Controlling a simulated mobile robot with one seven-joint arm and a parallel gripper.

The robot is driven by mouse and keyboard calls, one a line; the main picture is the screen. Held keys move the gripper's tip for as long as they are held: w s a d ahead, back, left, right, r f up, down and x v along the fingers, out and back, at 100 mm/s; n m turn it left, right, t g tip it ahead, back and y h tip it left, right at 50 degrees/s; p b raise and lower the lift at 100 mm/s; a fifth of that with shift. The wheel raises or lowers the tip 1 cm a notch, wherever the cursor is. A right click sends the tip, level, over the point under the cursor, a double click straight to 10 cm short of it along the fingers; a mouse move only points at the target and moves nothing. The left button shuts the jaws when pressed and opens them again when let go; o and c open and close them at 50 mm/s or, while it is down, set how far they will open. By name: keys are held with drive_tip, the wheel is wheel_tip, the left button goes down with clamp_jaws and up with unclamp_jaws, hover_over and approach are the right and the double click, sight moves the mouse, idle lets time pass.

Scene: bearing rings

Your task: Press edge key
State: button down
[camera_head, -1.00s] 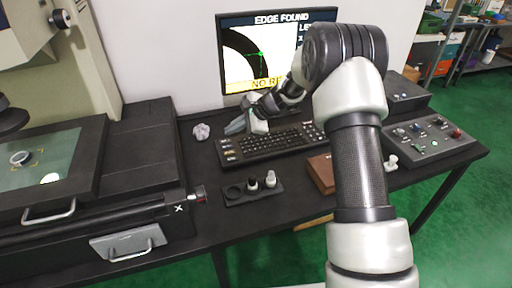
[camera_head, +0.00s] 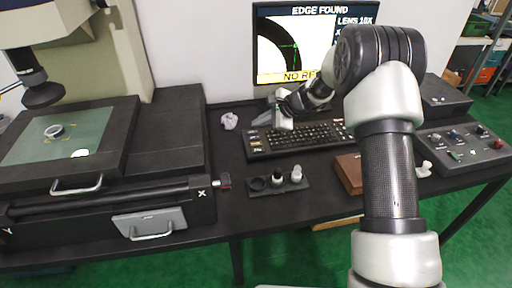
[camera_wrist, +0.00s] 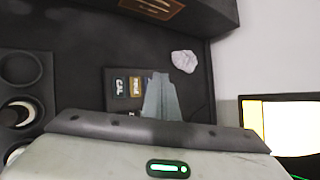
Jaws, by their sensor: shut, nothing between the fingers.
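The black keyboard (camera_head: 318,136) lies on the dark bench below the monitor, with a column of labelled keys at its left end. In the wrist view two labelled keys (camera_wrist: 127,87) show, one reading CAL; I cannot pick out the edge key. My gripper (camera_head: 264,118) is shut and empty, over the back left part of the keyboard. Its grey fingers in the wrist view (camera_wrist: 162,95) cover the keys beside the labelled ones. Whether the fingertips touch a key cannot be told. The monitor (camera_head: 290,45) reads EDGE FOUND, with a yellow NO RE... banner partly hidden by my arm.
A holder (camera_head: 257,190) with small lens pieces stands in front of the keyboard. A crumpled white piece (camera_head: 229,121) lies left of it. A brown box (camera_head: 349,173) and a control panel (camera_head: 465,145) are at right. The measuring stage (camera_head: 110,150) fills the left.

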sight(259, 145)
drive_tip(key=shift+f+b, duration=1.75)
drive_tip(key=shift+f, duration=1.05)
drive_tip(key=shift+f, duration=0.15)
drive_tip(key=shift+f+b, duration=0.25)
drive_tip(key=shift+b, duration=0.1)
drive_tip(key=shift+f+b, duration=0.35)
drive_tip(key=shift+f, duration=0.05)
drive_tip(key=shift+r, duration=0.1)
drive_tip(key=shift+r+p, duration=0.55)
drive_tip(key=shift+r, duration=0.1)
drive_tip(key=shift+r, duration=0.1)
drive_tip(key=shift+r+p, duration=1.75)
drive_tip(key=shift+r, duration=0.7)
